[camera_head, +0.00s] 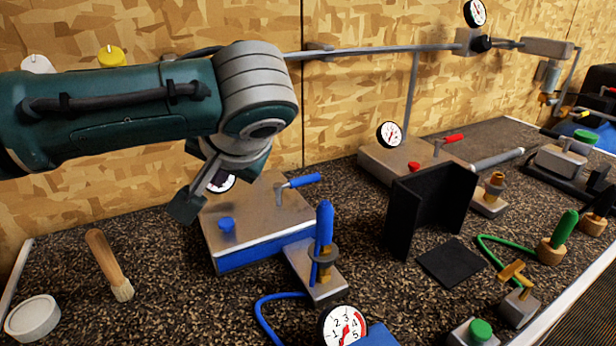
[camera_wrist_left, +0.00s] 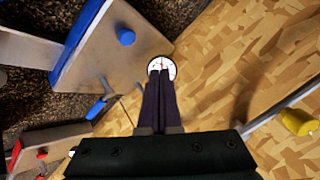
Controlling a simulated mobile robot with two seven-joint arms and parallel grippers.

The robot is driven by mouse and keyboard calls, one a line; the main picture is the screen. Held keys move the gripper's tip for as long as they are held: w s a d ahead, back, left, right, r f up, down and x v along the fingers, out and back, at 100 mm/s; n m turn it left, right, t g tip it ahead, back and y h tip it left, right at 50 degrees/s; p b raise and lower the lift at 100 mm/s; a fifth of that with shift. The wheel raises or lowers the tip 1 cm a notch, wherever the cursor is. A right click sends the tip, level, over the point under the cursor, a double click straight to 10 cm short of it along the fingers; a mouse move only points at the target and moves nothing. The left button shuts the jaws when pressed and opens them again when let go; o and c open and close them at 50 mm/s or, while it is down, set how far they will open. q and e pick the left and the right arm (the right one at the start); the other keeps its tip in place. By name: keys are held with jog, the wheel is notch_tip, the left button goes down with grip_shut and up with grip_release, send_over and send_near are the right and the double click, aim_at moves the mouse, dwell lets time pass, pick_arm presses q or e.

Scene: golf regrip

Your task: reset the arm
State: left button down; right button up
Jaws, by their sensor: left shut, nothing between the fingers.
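My left gripper (camera_head: 186,207) hangs at the end of the green arm that comes in from the left. It is above the left edge of a grey box (camera_head: 260,215) with a blue base, a blue knob (camera_head: 226,224) and a blue lever (camera_head: 304,180). In the left wrist view its two dark fingers (camera_wrist_left: 160,75) are together with nothing between them. A round white dial (camera_wrist_left: 162,66) shows just beyond the fingertips. The same grey box (camera_wrist_left: 125,60) is at the upper left there. My right gripper is not in view.
A wooden brush (camera_head: 108,264) and a white dish (camera_head: 33,317) lie at the left. A blue-handled tool (camera_head: 325,228) stands in a holder in front of the box. A black upright panel (camera_head: 430,205) stands at centre right. A pipe (camera_head: 380,49) runs along the wooden wall.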

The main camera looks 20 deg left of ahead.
pick_arm(q)
jog(key=s+d+f+m+g+h+p, duration=0.1)
jog(key=s+d+f+m+h, duration=0.15)
jog(key=s+d, duration=0.45)
jog(key=s+d+f+m+h+p, duration=0.1)
jog(key=s+d+f+h, duration=0.25)
jog(key=s+d, duration=0.35)
jog(key=s+a+r, duration=0.1)
jog(key=s, duration=0.2)
jog(key=s+a+r+h+p, duration=0.1)
jog(key=s, duration=0.3)
jog(key=s+a+r+h, duration=0.1)
jog(key=s+a, duration=0.1)
jog(key=s, duration=0.2)
jog(key=shift+s+r+m+g, duration=0.15)
jog(key=shift+r+m+g, duration=0.1)
jog(key=shift+r+g, duration=0.1)
notch_tip(320, 180, up, 38)
jog(key=p, duration=3.8)
jog(key=shift+s+a+r, duration=0.2)
jog(key=shift+s+a, duration=0.2)
jog(key=shift+a, duration=0.05)
